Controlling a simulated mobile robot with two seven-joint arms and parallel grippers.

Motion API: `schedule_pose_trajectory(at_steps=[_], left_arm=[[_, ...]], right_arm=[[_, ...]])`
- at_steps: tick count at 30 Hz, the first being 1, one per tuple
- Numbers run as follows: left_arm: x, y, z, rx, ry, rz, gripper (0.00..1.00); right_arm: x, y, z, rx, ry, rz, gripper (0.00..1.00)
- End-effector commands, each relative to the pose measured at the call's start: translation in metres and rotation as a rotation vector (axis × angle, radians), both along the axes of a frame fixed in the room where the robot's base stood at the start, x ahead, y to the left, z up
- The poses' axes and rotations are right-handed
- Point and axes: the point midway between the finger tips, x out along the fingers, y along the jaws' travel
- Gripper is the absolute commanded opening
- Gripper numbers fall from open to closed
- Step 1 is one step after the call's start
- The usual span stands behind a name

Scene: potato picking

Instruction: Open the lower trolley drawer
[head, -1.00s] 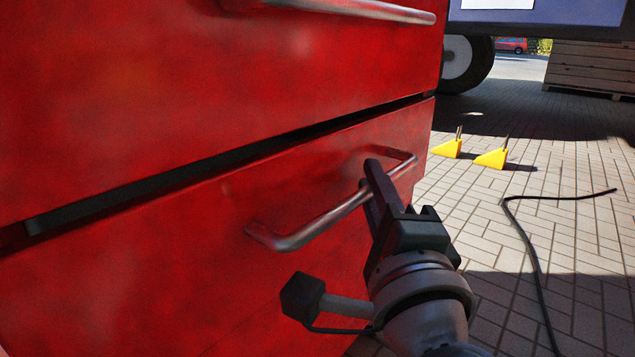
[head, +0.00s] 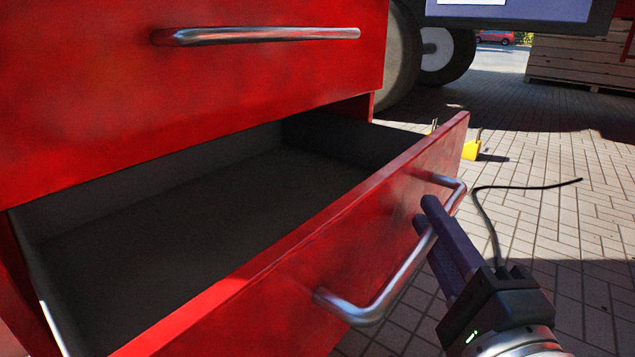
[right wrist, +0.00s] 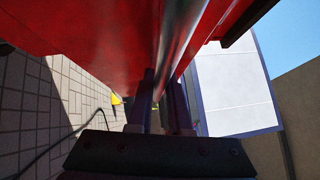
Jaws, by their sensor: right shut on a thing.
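The red lower trolley drawer (head: 300,265) stands well open in the head view, and its dark inside (head: 200,205) looks empty. Its metal bar handle (head: 395,285) runs along the drawer front. My right gripper (head: 432,215) is shut on this handle, towards its far end. In the right wrist view, the two fingers (right wrist: 160,100) lie at the handle bar (right wrist: 180,40), close to the red drawer front. The upper drawer (head: 200,85) is closed, with its own bar handle (head: 260,35). My left gripper is not in view.
A black cable (head: 490,215) lies on the paved ground (head: 560,230) to the right. A yellow wedge (head: 471,149) shows partly behind the drawer. Wheels (head: 447,52) and a wooden stack (head: 580,62) stand farther back. Paving beside the drawer is mostly clear.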

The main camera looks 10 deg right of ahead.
Motion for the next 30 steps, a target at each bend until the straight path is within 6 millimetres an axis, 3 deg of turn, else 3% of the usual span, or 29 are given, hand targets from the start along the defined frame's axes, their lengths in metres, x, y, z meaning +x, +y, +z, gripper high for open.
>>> schedule_pose_trajectory(at_steps=[6,12,19,30], left_arm=[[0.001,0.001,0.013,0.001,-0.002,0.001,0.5],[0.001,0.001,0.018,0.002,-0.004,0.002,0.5],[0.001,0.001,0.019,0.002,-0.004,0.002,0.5],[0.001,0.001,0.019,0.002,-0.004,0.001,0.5]], right_arm=[[-0.049,-0.037,0.002,-0.007,0.004,0.002,0.0],[-0.077,-0.06,0.001,-0.003,0.001,0.001,0.0],[-0.089,-0.07,0.001,0.0,-0.003,-0.001,0.0],[-0.091,-0.072,0.001,0.0,-0.004,-0.002,0.0]])
